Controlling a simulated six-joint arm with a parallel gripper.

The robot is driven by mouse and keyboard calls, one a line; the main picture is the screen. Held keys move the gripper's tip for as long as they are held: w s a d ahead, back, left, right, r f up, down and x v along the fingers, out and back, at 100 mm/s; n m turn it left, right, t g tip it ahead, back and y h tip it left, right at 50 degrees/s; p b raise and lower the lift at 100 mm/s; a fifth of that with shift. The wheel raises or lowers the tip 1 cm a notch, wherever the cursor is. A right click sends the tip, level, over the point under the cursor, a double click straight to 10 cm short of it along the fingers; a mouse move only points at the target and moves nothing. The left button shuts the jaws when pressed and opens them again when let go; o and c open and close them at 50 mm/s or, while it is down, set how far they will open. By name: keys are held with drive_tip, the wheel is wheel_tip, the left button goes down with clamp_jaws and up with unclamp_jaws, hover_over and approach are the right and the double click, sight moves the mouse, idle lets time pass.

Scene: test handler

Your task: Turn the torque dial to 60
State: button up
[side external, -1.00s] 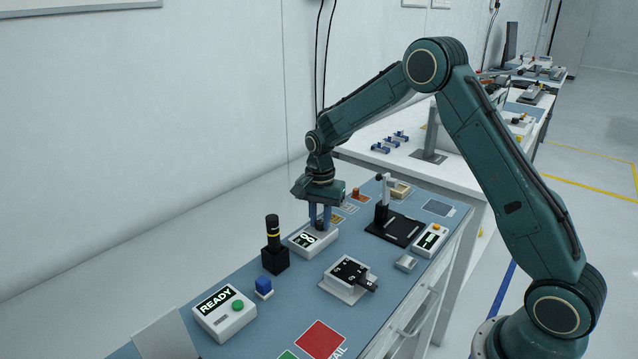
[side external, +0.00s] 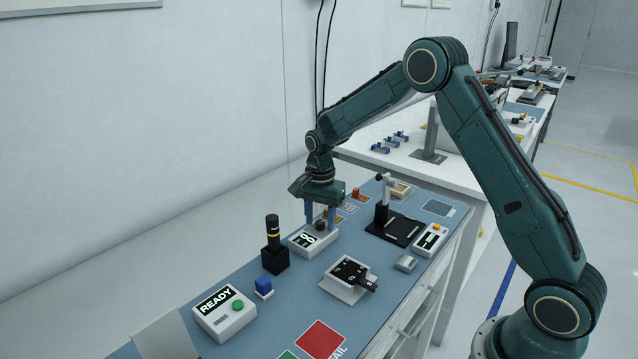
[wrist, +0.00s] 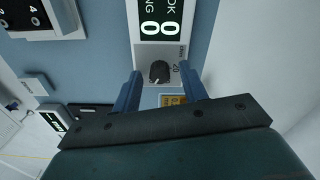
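The torque dial (wrist: 160,71) is a small black knob on a light grey box (side external: 323,243). In the wrist view a pale pointer mark shows near its lower left edge, and a printed "20" stands to its right. The set value cannot be read surely. The knob also shows in the side view (side external: 320,226). My gripper (side external: 320,222) points down over the box. Its two blue fingers are apart, one on each side of the knob, with visible gaps in the wrist view (wrist: 159,72).
The box's lit display (wrist: 160,20) shows OK and NG counts. A black post with a yellow band (side external: 275,250) stands close beside the box. A black fixture (side external: 395,228) and a dark socket block (side external: 349,273) stand nearby. A READY box (side external: 224,313) is further left.

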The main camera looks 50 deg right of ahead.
sight(321, 223)
drive_tip(key=shift+r, duration=0.1)
wheel_tip(321, 223, up, 14)
idle(0.8)
drive_tip(key=s+a+r+n+t, duration=0.1)
drive_tip(key=s+a+r+n, duration=0.3)
drive_tip(key=s, duration=0.4)
drive_tip(key=s+a+r+n+t, duration=0.1)
drive_tip(key=s+r+n+t, duration=0.15)
drive_tip(key=s+r, duration=0.45)
drive_tip(key=s+a+f+n+t, duration=0.1)
drive_tip(key=s+n, duration=0.3)
drive_tip(key=s, duration=0.4)
drive_tip(key=s+a+f+n+t, duration=0.1)
drive_tip(key=s+n, duration=0.3)
drive_tip(key=s, duration=0.5)
drive_tip(key=shift+a+f+n, duration=0.35)
drive_tip(key=shift+a+f, duration=0.15)
drive_tip(key=shift+f, duration=0.35)
